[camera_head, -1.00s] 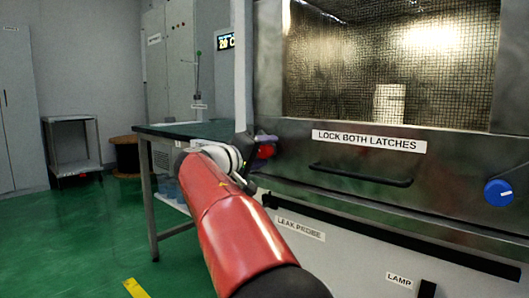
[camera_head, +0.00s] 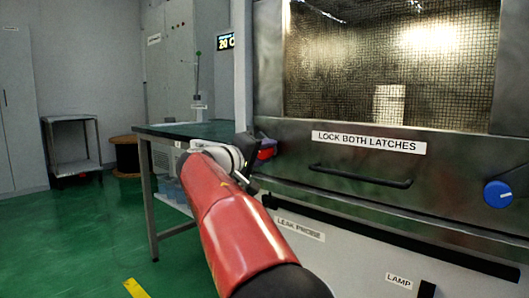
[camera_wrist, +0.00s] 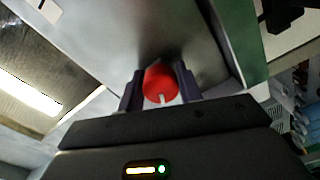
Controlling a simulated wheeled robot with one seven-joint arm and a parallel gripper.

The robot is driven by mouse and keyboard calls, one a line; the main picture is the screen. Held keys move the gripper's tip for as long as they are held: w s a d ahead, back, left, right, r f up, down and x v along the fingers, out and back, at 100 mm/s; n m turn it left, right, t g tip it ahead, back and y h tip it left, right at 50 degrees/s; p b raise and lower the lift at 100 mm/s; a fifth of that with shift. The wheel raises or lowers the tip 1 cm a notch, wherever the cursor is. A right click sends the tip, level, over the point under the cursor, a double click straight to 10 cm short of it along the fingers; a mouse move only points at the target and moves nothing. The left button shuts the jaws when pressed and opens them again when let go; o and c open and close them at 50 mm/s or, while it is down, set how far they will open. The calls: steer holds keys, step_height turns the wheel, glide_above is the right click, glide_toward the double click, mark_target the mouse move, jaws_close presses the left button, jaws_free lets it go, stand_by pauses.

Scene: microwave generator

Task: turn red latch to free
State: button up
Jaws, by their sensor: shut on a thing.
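The red latch (camera_head: 266,150) is a round red knob on the left side of the metal cabinet front. In the wrist view the red latch (camera_wrist: 160,84) sits between the two dark fingers, with a short pale mark on its lower face. My gripper (camera_wrist: 160,92) is shut on it, one finger on each side. In the head view my gripper (camera_head: 258,150) is at the knob, partly hidden behind my arm. A blue knob (camera_head: 498,194) with a pale mark is at the right of the cabinet front.
A dark door handle (camera_head: 360,176) lies below the label "LOCK BOTH LATCHES" (camera_head: 368,142). A mesh window (camera_head: 390,70) is above. A green-topped table (camera_head: 185,130) stands left of the cabinet. Green floor (camera_head: 70,240) is open at the left.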

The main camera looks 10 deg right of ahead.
steer(key=n+p, duration=0.3)
steer(key=n, duration=0.1)
steer(key=shift+n, duration=0.3)
steer(key=n+p, duration=0.3)
steer(key=n, duration=0.1)
steer(key=shift+r+p, duration=0.1)
steer(key=shift+p, duration=0.2)
steer(key=n+p, duration=0.5)
steer(key=shift+n, duration=0.4)
steer(key=n+p, duration=0.2)
steer(key=p, duration=0.1)
steer(key=shift+n, duration=0.3)
steer(key=shift+f+n+p, duration=0.3)
steer(key=o, duration=1)
steer(key=shift+r, duration=0.15)
